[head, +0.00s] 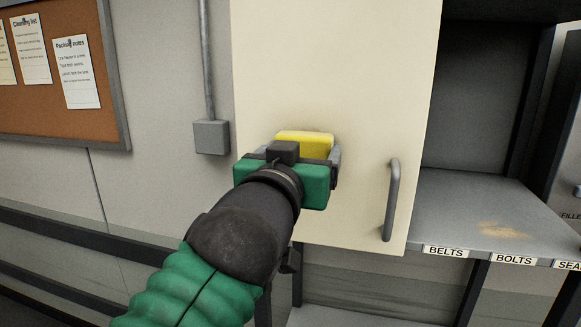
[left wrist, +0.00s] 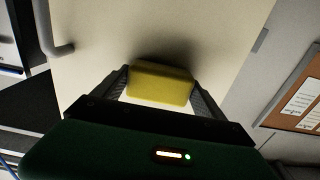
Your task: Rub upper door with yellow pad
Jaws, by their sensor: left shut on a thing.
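The upper door (head: 335,75) is a cream panel with a grey bar handle (head: 392,200) at its lower right. My left gripper (head: 305,155) is shut on the yellow pad (head: 308,138) in front of the lower left part of the door. In the left wrist view the yellow pad (left wrist: 160,83) sits between the two fingers, with the door (left wrist: 165,30) right behind it and a dark shadow above it. I cannot tell for sure whether the pad touches the door. My right gripper is not in view.
An open grey shelf (head: 470,210) with labels for belts and bolts lies right of the door, with a tan smudge (head: 502,230) on it. A grey wall box (head: 211,137) with a conduit and a cork board (head: 60,75) with paper notes are on the left.

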